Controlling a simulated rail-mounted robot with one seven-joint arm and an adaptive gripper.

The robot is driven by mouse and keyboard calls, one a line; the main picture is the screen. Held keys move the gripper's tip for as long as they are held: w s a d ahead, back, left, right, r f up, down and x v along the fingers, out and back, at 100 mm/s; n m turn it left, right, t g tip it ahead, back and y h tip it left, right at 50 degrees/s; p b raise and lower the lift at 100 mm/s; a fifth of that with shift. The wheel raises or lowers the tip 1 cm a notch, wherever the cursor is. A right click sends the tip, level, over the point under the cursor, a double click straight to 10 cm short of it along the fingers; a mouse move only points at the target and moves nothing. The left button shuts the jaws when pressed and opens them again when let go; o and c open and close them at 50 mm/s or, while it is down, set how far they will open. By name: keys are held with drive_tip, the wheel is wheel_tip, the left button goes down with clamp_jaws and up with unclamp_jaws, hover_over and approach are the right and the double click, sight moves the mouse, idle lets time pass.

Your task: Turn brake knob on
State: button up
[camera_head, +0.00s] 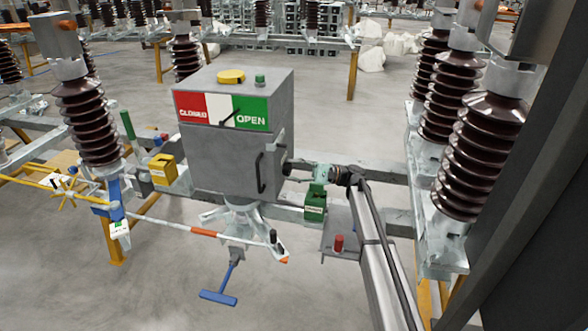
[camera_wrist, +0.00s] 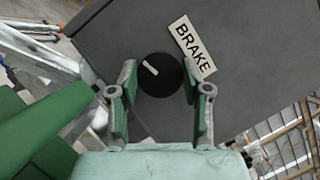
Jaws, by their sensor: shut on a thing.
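The black round brake knob (camera_wrist: 163,82), with a white pointer mark slanting to the upper left, sits on the grey face of a cabinet (camera_wrist: 235,35). A white BRAKE label (camera_wrist: 192,46) is beside it at the upper right. In the wrist view, my gripper (camera_wrist: 159,74) has a pale green finger on each side of the knob and is shut on it. In the head view, the gripper (camera_head: 298,169) reaches from the right to the right side of the grey cabinet (camera_head: 213,157). The knob is largely hidden there by the fingers.
A green padlock-like box (camera_head: 315,202) hangs just below my gripper. Brown ribbed insulators (camera_head: 482,140) stand at right. A blue-ended lever (camera_head: 219,298) hangs below the cabinet.

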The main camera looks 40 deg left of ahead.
drive_tip(key=shift+m+y, duration=0.7)
drive_tip(key=shift+m, duration=0.7)
drive_tip(key=shift+t, duration=0.3)
drive_tip(key=o, duration=1.2)
drive_tip(key=shift+c, duration=0.2)
drive_tip(key=r+v, duration=0.3)
drive_tip(key=v, duration=1.3)
drive_tip(key=shift+w+d, duration=0.4)
drive_tip(key=shift+d, duration=0.05)
drive_tip(key=shift+d+f, duration=0.1)
drive_tip(key=shift+f, duration=0.05)
